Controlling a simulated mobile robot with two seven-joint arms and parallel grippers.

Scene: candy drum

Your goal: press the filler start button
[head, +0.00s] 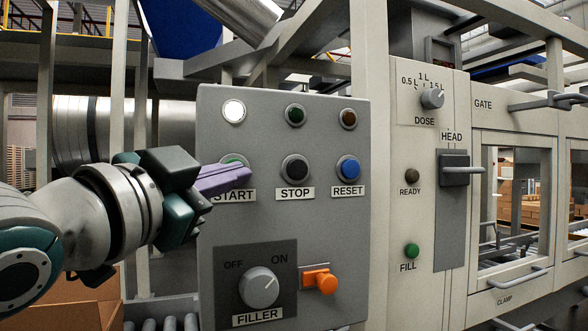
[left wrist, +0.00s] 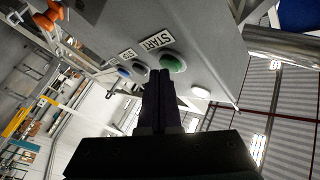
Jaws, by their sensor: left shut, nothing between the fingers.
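The grey control panel (head: 330,225) fills the middle of the head view. Its green START button (head: 232,158) is mostly hidden behind my left gripper's purple fingers, with only its upper edge showing above them. My left gripper (head: 248,173) is shut and empty, its fingertips in front of the START button and label. In the left wrist view the green START button (left wrist: 172,63) lies just beyond and beside the shut fingertips (left wrist: 160,73). I cannot tell whether they touch it. My right gripper is not in view.
The black STOP button (head: 295,168) and blue RESET button (head: 348,168) sit right of START. Below are the grey FILLER knob (head: 259,287) and an orange switch (head: 321,280). A lit white lamp (head: 233,111) is above START. The green FILL button (head: 411,251) is farther right.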

